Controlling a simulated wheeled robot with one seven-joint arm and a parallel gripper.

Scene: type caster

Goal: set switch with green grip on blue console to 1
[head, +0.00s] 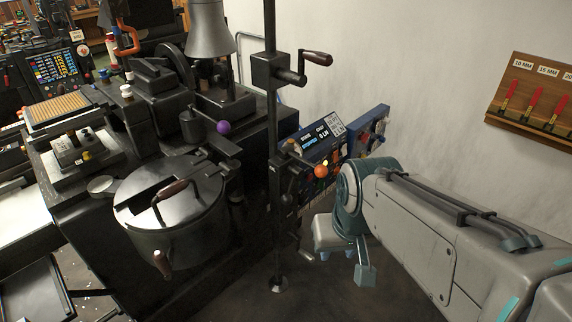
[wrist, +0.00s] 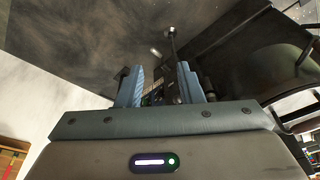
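A blue console (head: 368,130) stands by the wall, right of the dark machine. Its front carries small controls, partly hidden behind my arm and too small to read. I cannot make out a switch with a green grip. A second panel with a lit display (head: 320,143) stands just left of it, with an orange knob (head: 321,171) below the display. My gripper (head: 344,264) hangs below and in front of the panels, apart from them. In the wrist view my gripper (wrist: 159,82) has its two blue fingers spread, with nothing held between them.
A black post (head: 271,120) with a crank handle (head: 316,58) rises left of the panels. A lidded pot (head: 170,205) and dark machine fill the left. A wooden rack (head: 535,100) with red-handled tools hangs on the right wall. Floor (head: 350,300) below my gripper is open.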

